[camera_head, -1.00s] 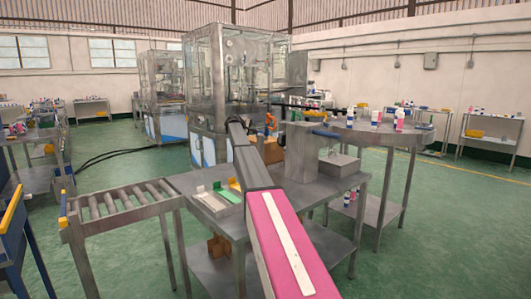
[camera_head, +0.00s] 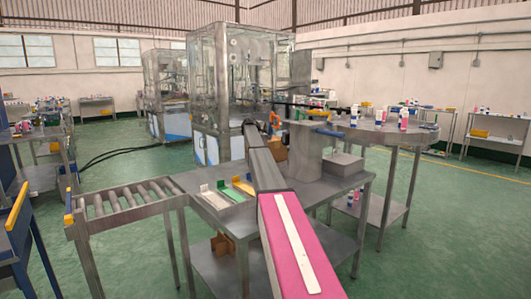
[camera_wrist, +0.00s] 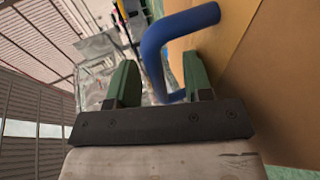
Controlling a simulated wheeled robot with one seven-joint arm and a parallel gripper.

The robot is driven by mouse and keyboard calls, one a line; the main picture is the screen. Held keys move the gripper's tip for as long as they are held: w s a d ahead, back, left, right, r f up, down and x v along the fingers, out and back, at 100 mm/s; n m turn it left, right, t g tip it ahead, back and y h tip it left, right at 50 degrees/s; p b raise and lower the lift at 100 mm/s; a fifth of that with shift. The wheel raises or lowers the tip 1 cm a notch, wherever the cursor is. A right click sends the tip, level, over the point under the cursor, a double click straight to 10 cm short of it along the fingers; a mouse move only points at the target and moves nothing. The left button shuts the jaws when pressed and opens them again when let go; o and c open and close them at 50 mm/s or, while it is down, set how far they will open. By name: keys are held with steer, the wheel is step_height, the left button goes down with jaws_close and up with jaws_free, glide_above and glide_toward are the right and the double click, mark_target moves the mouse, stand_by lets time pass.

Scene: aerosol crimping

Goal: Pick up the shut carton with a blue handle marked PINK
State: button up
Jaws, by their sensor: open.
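In the wrist view a tan carton (camera_wrist: 225,70) fills the right side, its face close to my gripper. A bent blue handle (camera_wrist: 160,40) stands out from it. My gripper (camera_wrist: 162,85) is open, with two green fingers apart. The lower end of the handle appears between the fingers; I cannot tell whether they touch it. No PINK marking is readable, and the carton's top is not clear. In the head view a brown carton (camera_head: 280,150) shows partly behind my arm, near the far side of the steel table. My gripper is not clear there.
The steel table (camera_head: 215,218) carries white, green and yellow trays (camera_head: 222,190) and a large grey cylinder (camera_head: 307,150). A roller conveyor (camera_head: 125,203) stands at left. A round table (camera_head: 385,137) with bottles is at right. A glass-walled machine (camera_head: 235,75) stands behind.

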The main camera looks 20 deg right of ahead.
jaws_close()
stand_by(1.3)
steer(key=shift+r, duration=0.1)
